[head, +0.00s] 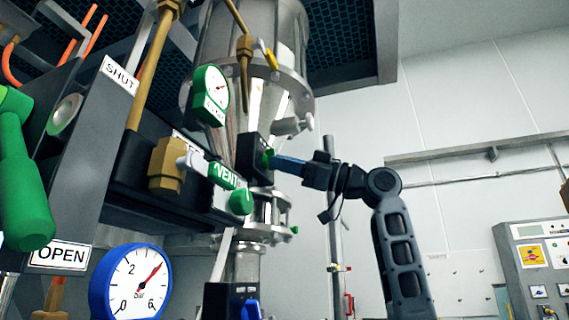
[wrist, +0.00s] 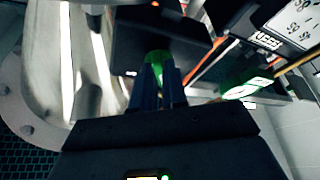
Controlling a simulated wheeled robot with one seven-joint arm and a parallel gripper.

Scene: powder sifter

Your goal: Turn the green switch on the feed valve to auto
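The green switch (head: 268,158) sticks out from the right face of a black box (head: 256,150) on the steel sifter column in the head view. My gripper (head: 277,160) reaches it from the right, its fingertips at the switch. In the wrist view the green switch (wrist: 157,59) shows at the ends of my two fingers (wrist: 158,78), which lie close together around its near part. Whether they press on it I cannot tell. The box's markings and the switch's setting are too dark or hidden to read.
A green VENT handle (head: 228,176) and a green knob (head: 241,201) sit just below left of the box. A green-rimmed gauge (head: 212,93) is above left. A blue-rimmed gauge (head: 131,286) is lower left. Free room lies right of the column, around my arm.

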